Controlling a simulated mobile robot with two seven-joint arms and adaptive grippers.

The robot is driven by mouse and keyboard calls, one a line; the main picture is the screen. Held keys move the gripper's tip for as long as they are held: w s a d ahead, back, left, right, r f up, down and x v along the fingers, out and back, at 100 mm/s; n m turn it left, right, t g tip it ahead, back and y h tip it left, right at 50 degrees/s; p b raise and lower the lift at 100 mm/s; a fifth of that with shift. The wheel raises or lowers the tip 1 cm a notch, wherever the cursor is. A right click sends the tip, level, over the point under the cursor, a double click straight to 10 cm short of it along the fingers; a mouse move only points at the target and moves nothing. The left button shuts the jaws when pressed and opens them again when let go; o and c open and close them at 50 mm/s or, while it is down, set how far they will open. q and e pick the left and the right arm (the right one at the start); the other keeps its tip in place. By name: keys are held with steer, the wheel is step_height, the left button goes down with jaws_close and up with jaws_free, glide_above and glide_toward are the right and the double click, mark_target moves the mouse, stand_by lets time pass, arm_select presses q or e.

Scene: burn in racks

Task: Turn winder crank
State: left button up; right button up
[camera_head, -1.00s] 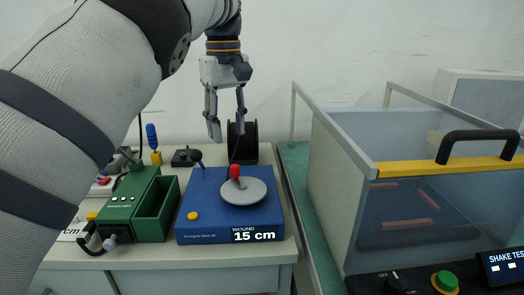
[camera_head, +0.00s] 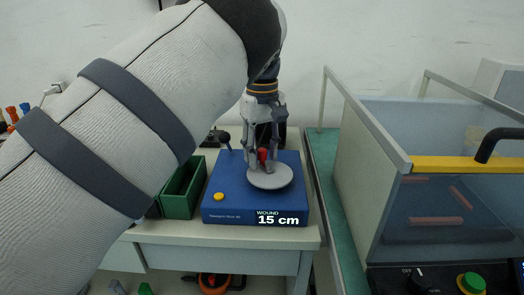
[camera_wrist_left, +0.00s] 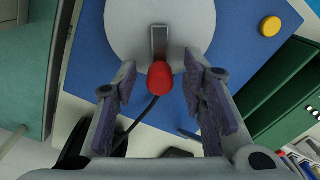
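The blue winder box (camera_head: 235,190) stands on the bench, its display (camera_head: 280,218) reading "WOUND 15 cm". On top is a grey disc (camera_head: 270,180) with a grey crank arm (camera_wrist_left: 160,42) and an upright red knob (camera_head: 263,155). My left gripper (camera_head: 262,163) points down over the knob. In the left wrist view, its two fingers stand apart on either side of the red knob (camera_wrist_left: 160,78), with gaps visible on both sides. It is open and holds nothing. My right gripper is in neither view.
A yellow button (camera_head: 219,197) is on the winder's front left. A green open box (camera_head: 182,190) stands to its left, partly behind my left arm. A clear-walled shake-test chamber (camera_head: 440,215) stands to the right. A black spool (camera_wrist_left: 107,147) is behind the winder.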

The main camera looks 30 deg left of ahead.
mark_target(284, 168)
arm_select(q)
jaws_close()
